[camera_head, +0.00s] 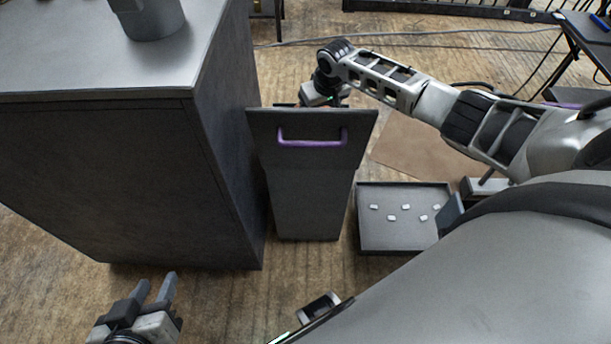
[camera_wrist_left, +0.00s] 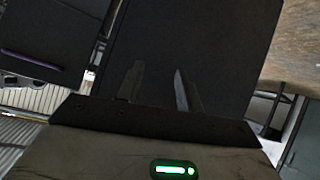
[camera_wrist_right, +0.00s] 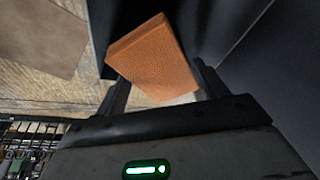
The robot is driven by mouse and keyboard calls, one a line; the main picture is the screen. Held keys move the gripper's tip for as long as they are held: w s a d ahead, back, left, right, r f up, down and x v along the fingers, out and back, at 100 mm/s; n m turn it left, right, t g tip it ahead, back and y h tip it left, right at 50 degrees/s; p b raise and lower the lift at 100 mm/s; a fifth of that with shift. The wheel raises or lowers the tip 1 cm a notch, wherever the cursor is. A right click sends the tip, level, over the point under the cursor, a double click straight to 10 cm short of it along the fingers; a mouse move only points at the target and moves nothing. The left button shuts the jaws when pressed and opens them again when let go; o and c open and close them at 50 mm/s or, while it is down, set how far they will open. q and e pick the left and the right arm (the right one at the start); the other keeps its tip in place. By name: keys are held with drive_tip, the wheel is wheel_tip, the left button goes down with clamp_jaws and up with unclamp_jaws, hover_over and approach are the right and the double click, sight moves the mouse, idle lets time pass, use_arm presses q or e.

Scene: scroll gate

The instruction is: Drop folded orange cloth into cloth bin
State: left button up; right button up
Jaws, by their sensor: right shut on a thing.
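The folded orange cloth (camera_wrist_right: 152,58) shows in the right wrist view, between the fingers of my right gripper (camera_wrist_right: 160,90), which is shut on it. In the head view the right arm reaches to the far side of a tall dark bin (camera_head: 308,200) with a purple handle (camera_head: 312,138). The right fingertips and the cloth are hidden there behind the bin's upper edge. My left gripper (camera_head: 158,290) is low at the bottom left of the head view. Its two fingers stand apart with nothing between them; they also show in the left wrist view (camera_wrist_left: 160,85).
A dark cabinet (camera_head: 120,180) stands close against the bin's left side, with a grey container (camera_head: 150,18) on top. A shallow tray (camera_head: 403,242) with several small white pieces lies right of the bin. A brown mat (camera_head: 415,150) lies behind it. Wooden floor is clear in front.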

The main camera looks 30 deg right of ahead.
use_arm(q)
drive_tip(key=shift+r, duration=0.1)
use_arm(e)
drive_tip(key=o, duration=1.1)
drive_tip(key=shift+r, duration=0.1)
use_arm(q)
wheel_tip(320, 180, up, 6)
drive_tip(key=a+t+p, duration=0.1)
drive_tip(key=p, duration=0.4)
drive_tip(key=shift+s+a+r, duration=0.25)
use_arm(e)
drive_tip(key=v, duration=1.5)
drive_tip(key=shift+s+r, duration=0.15)
drive_tip(key=shift+r, duration=0.25)
use_arm(q)
drive_tip(key=shift+r, duration=0.1)
